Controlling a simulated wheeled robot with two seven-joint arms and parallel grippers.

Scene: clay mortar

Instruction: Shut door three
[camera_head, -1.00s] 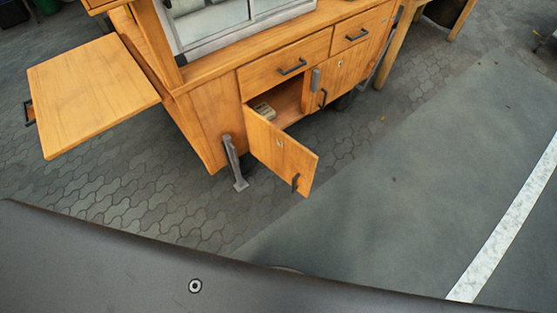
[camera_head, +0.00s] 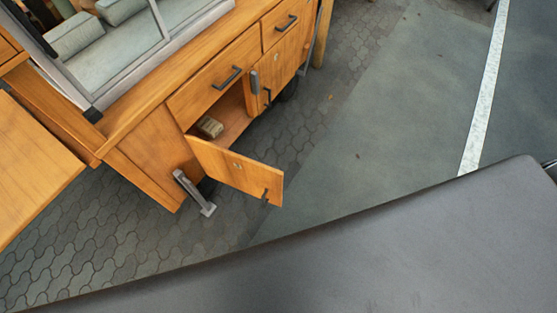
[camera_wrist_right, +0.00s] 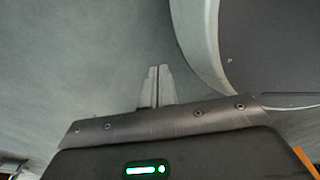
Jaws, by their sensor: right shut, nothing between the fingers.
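A wooden cabinet door (camera_head: 233,167), hinged at its left edge, stands open at the lower front of a wooden cart. It has a dark handle near its free edge and a small mark on its face; I cannot read a number. Inside the open compartment (camera_head: 234,119) lies a small pale block (camera_head: 209,127). My right gripper (camera_wrist_right: 158,72) shows in the right wrist view, its two fingers together with nothing between them, over grey ground and away from the door. My left gripper is not in view.
A wooden side shelf (camera_head: 28,165) juts out at left. Open paving (camera_head: 375,125) lies to the right.

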